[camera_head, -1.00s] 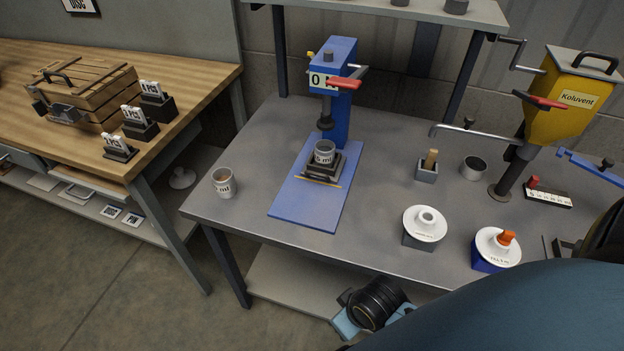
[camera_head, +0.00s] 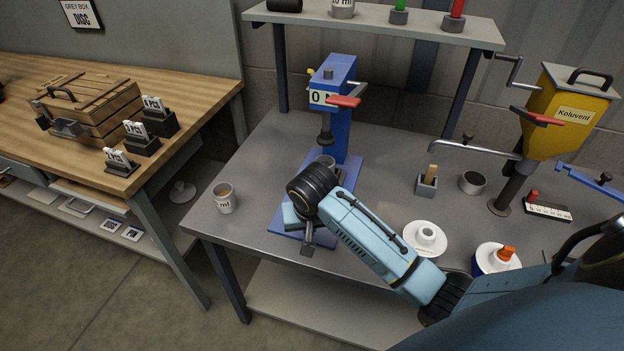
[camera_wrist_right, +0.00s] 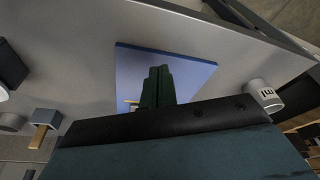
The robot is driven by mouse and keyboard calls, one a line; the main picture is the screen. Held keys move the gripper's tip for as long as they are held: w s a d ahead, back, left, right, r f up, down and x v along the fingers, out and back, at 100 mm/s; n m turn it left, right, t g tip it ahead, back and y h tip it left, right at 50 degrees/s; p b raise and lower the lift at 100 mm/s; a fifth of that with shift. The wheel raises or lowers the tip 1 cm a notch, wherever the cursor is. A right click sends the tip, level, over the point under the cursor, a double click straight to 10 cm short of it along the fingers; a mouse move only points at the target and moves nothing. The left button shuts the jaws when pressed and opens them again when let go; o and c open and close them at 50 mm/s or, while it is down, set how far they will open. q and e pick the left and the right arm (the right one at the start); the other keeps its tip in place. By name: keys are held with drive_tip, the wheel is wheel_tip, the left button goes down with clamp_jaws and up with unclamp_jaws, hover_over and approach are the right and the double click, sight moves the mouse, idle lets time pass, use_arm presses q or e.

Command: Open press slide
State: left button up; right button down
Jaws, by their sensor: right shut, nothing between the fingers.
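The blue press (camera_head: 338,120) stands on the grey table with its red lever (camera_head: 344,101) at the top and a dark ram (camera_head: 325,132) below. Its blue base plate (camera_head: 348,176) also shows in the wrist view (camera_wrist_right: 195,75). A cup (camera_head: 324,161) shows partly under the ram, behind my right wrist. The slide beneath it is hidden by my arm. My right gripper (camera_head: 308,240) is over the front part of the base plate, pointing down. In the wrist view its fingers (camera_wrist_right: 158,85) are together and empty above the plate. My left gripper is not in view.
A labelled cup (camera_head: 223,198) stands near the table's left edge. A shelf (camera_head: 375,22) overhangs behind.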

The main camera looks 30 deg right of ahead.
drive_tip(key=w+d+r+m+h, duration=0.2)
drive_tip(key=w+d+r+m, duration=0.5)
drive_tip(key=w, duration=0.5)
drive_tip(key=shift+n, duration=0.7)
drive_tip(key=b+x, duration=0.2)
drive_tip(key=x, duration=0.6)
drive_tip(key=shift+f, duration=0.15)
drive_tip(key=shift+s+a, duration=0.1)
drive_tip(key=shift+s+a+p, duration=0.1)
drive_tip(key=shift+a+p, duration=0.1)
drive_tip(key=shift+p, duration=0.1)
drive_tip(key=s+a+p, duration=0.3)
drive_tip(key=p, duration=0.1)
drive_tip(key=s+a+p, duration=0.2)
drive_tip(key=a+p, duration=0.1)
drive_tip(key=p, duration=0.1)
drive_tip(key=s+a+p, duration=0.3)
drive_tip(key=a+p, duration=0.1)
drive_tip(key=shift+s, duration=0.3)
drive_tip(key=shift+s+a+p, duration=0.5)
drive_tip(key=shift+a, duration=0.05)
